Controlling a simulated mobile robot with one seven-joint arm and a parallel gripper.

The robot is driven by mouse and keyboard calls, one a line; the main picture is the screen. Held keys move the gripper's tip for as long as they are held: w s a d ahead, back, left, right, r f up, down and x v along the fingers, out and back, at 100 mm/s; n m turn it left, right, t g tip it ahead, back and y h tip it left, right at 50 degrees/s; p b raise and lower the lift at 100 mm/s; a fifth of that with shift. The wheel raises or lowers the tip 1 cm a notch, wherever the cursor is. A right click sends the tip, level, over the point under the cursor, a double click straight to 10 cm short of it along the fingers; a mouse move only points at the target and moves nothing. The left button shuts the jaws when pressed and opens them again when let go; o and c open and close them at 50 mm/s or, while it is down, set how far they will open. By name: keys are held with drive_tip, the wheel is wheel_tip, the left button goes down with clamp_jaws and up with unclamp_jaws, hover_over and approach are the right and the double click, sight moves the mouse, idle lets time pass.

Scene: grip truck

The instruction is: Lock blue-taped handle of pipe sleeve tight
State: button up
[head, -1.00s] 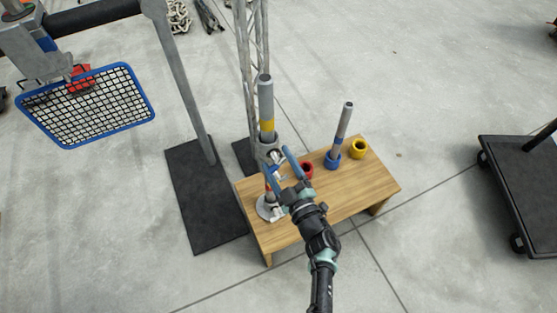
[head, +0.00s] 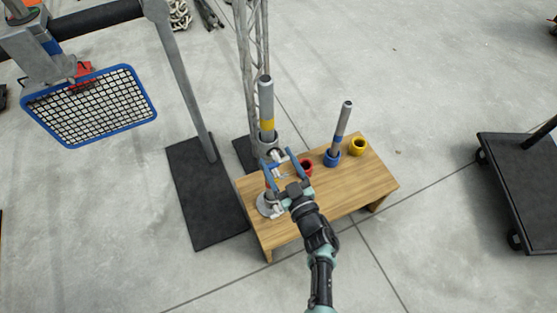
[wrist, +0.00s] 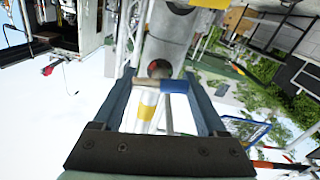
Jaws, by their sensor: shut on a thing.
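The pipe sleeve (wrist: 168,48) is a grey metal collar on the upright pipe (head: 265,98), which has a yellow band and stands at the left of the wooden table. Its blue-taped handle (wrist: 174,86) sticks out crosswise below the collar in the wrist view. My gripper (head: 277,157) reaches the sleeve from the front right. Its two blue-grey fingers are far apart, one at each end of the handle, and it is shut on the handle. In the head view the fingers partly hide the sleeve, and the handle is too small to make out.
The wooden table (head: 350,192) also bears a red ring (head: 306,168), a blue ring (head: 332,159) with a tilted pipe in it, and a yellow ring (head: 358,146). A lattice truss stands behind. A blue-framed mesh (head: 90,105) hangs at the left. A dark cart (head: 520,185) stands right.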

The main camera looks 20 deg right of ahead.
idle(0.3)
drive_tip(key=o, duration=1.3)
drive_tip(key=s+p, duration=0.2)
drive_tip(key=s, duration=1.1)
drive_tip(key=shift+d, duration=0.25)
drive_tip(key=shift+f, duration=0.1)
